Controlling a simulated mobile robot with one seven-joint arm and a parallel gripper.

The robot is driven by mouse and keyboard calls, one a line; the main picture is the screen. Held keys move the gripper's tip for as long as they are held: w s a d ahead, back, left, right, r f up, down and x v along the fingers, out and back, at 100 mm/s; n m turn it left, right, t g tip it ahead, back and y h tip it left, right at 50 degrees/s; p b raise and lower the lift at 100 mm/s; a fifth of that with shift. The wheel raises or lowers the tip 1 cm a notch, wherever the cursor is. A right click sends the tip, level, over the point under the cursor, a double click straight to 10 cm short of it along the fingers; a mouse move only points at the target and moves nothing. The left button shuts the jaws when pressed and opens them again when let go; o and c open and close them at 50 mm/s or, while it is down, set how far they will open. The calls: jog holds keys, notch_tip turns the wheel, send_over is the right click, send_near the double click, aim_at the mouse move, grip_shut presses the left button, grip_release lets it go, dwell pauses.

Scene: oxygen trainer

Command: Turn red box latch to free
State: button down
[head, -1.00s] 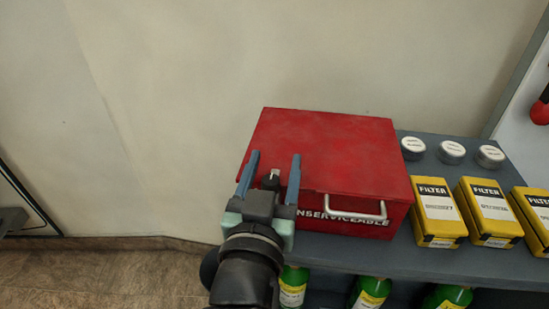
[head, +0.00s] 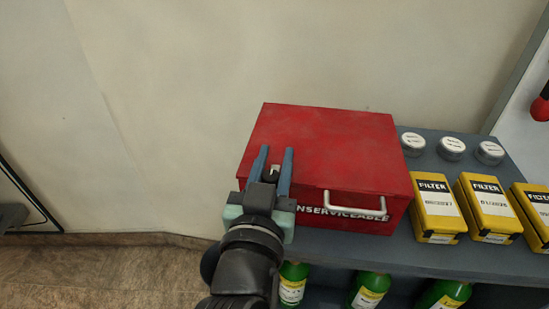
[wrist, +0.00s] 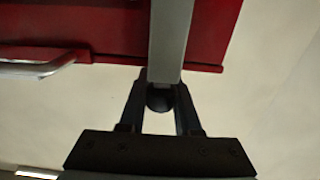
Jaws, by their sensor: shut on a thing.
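The red box (head: 330,150) stands closed on the grey shelf, with "UNSERVICEABLE" lettering partly visible on its front. Its small latch (head: 272,172), light-tipped and dark-bodied, shows near the front left of the lid. My gripper (head: 276,150) is at that front left edge, with its two blue fingers shut on the latch. The fingers hide much of the latch, so its exact angle is hard to tell. In the wrist view, the red box (wrist: 45,25) fills the upper left, and a grey bar in the middle hides the contact.
A silver handle (head: 355,207) sticks out from the box front, right of my gripper. Yellow filter boxes (head: 436,210) and white-topped round tins (head: 452,147) stand on the shelf (head: 400,262) to the right. Green bottles (head: 370,290) are below. The left side is free.

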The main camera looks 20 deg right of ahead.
aim_at(293, 178)
jog(key=shift+h, duration=0.3)
jog(key=m+g+h+b, duration=0.2)
jog(key=m+g+h, duration=0.2)
jog(key=g, duration=0.1)
jog(key=shift+s+d+m+b, duration=0.3)
jog(key=shift+s+m+b, duration=0.05)
jog(key=shift+m+b, duration=0.05)
jog(key=m+g+h+b, duration=0.1)
jog(key=g, duration=0.1)
jog(key=m+g+h+b, duration=0.1)
jog(key=m+g, duration=0.1)
jog(key=s+m+g+h+b, duration=0.1)
jog(key=g+b, duration=0.1)
jog(key=g, duration=0.1)
jog(key=shift+d+f+m, duration=0.1)
jog(key=shift+d+m, duration=0.2)
jog(key=m+g+y+b, duration=0.1)
jog(key=m+g+b, duration=0.2)
jog(key=g, duration=0.1)
jog(key=s+m+g+b, duration=0.1)
jog(key=m+g+b, duration=0.1)
jog(key=g+b, duration=0.1)
jog(key=s+m+g+y+b, duration=0.1)
jog(key=m+g+b, duration=0.2)
jog(key=g, duration=0.3)
jog(key=shift+s+a+m+y+b, duration=0.2)
jog(key=shift+m+y+b, duration=0.1)
jog(key=shift+b, duration=0.15)
